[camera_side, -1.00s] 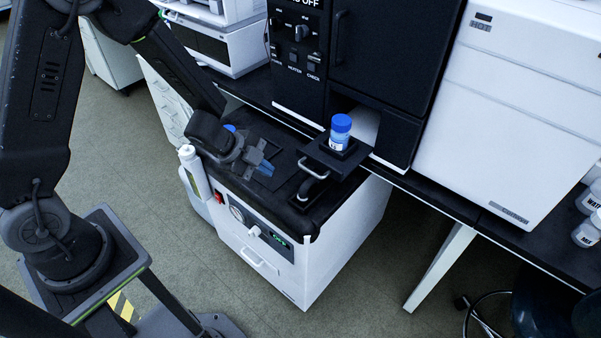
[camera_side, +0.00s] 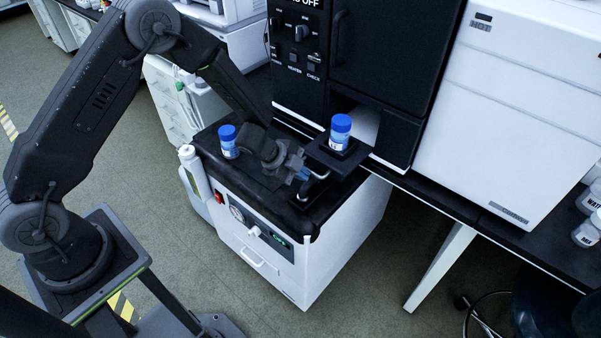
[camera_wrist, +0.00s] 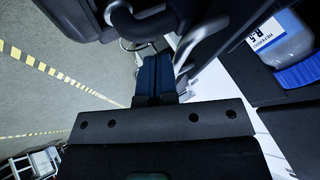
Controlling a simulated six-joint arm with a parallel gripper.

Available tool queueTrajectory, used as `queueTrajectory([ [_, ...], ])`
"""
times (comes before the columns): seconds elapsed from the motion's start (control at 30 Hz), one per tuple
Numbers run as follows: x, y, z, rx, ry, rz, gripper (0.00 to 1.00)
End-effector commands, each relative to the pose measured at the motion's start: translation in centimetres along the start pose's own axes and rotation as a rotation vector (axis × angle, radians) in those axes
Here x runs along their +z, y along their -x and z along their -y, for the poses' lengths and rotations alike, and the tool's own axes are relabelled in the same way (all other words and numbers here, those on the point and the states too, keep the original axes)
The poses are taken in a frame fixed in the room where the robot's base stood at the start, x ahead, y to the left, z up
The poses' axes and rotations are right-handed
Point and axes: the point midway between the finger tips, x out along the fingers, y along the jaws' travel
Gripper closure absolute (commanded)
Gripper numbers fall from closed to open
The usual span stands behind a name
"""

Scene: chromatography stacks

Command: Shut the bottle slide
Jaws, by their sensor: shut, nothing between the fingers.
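The bottle slide (camera_side: 350,164) is a black tray pulled out from the front of the black instrument. A white bottle with a blue cap (camera_side: 340,132) stands upright on it. A pale curved handle (camera_side: 316,186) is on the slide's near side. My gripper (camera_side: 304,174) is shut and empty, its blue fingers close beside the handle; I cannot tell whether they touch. In the wrist view the shut blue fingers (camera_wrist: 155,78) point toward the dark handle (camera_wrist: 145,22). The slide's bottle (camera_wrist: 282,42) shows at upper right there.
A second blue-capped bottle (camera_side: 229,142) stands on the black cart top (camera_side: 268,202), left of my gripper. The black instrument (camera_side: 385,60) rises behind the slide. A white instrument (camera_side: 510,120) stands to the right.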

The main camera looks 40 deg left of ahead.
Motion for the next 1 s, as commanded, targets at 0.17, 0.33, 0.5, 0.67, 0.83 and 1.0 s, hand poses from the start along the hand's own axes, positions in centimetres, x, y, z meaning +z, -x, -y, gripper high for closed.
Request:
queueTrajectory([
  [0.17, 0.0, 0.0, 0.0, 0.000, 0.000, 0.000, 1.00],
  [0.33, 0.0, 0.0, 0.1, 0.000, 0.000, 0.000, 1.00],
  [0.5, 0.0, -0.6, 1.1, -0.002, -0.003, 0.000, 1.00],
  [0.67, -0.1, -1.9, 3.3, -0.002, -0.004, 0.000, 1.00],
  [0.83, -0.2, -3.8, 6.5, -0.003, -0.006, -0.002, 1.00],
  [1.0, -0.2, -5.5, 9.4, -0.004, -0.005, -0.001, 1.00],
])
